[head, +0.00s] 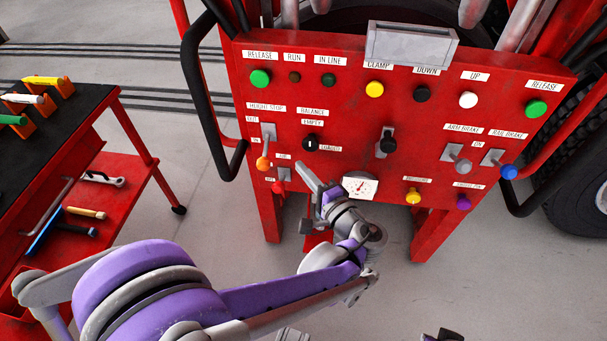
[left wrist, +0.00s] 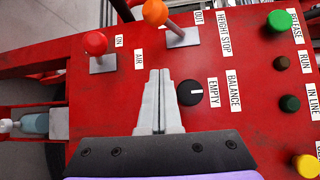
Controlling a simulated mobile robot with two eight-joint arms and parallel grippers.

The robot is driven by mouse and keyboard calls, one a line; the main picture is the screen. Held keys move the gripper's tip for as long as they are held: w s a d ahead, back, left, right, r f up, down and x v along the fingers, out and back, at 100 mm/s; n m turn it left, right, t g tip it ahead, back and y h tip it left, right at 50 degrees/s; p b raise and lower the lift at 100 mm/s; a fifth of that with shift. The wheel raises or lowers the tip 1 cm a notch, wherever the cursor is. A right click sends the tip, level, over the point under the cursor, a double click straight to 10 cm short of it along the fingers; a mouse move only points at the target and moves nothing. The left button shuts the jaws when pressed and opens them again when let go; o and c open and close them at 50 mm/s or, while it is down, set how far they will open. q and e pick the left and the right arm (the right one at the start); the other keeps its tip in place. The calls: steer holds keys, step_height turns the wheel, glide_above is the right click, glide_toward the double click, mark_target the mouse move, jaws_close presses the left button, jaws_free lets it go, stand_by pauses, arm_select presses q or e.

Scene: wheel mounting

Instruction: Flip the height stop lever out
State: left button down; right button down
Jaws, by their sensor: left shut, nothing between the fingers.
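The height stop lever has an orange ball knob (head: 263,163) on a light metal plate at the left of the red panel (head: 345,110). Its knob hangs low, away from the OUT label above it. In the left wrist view the orange knob (left wrist: 155,12) is at the top edge, leaning away from the OUT label (left wrist: 198,17). My left gripper (head: 303,170) is shut and empty, right of and slightly below the knob and apart from it. Its closed fingertips (left wrist: 160,74) show in the wrist view between the red air lever and the balance knob.
The red-knobbed air lever (head: 278,187) is just below the orange knob. The black balance knob (head: 310,142) is close to the left fingertips. A black handle bar (head: 194,90) runs along the panel's left edge. A red tool cart (head: 100,175) stands at left.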

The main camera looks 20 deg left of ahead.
mark_target(265, 152)
arm_select(q)
steer(key=b+x, duration=0.1)
steer(key=x, duration=0.5)
steer(key=shift+a+f, duration=0.15)
steer(key=s, duration=0.1)
steer(key=s+a, duration=0.1)
steer(key=s, duration=0.1)
steer(key=shift+s+a, duration=0.2)
steer(key=shift+a, duration=0.1)
steer(key=shift+r, duration=0.3)
steer(key=shift+s+r+h+p, duration=0.2)
steer(key=shift+h+p, duration=0.1)
steer(key=shift+p, duration=0.1)
steer(key=shift+m+g, duration=0.3)
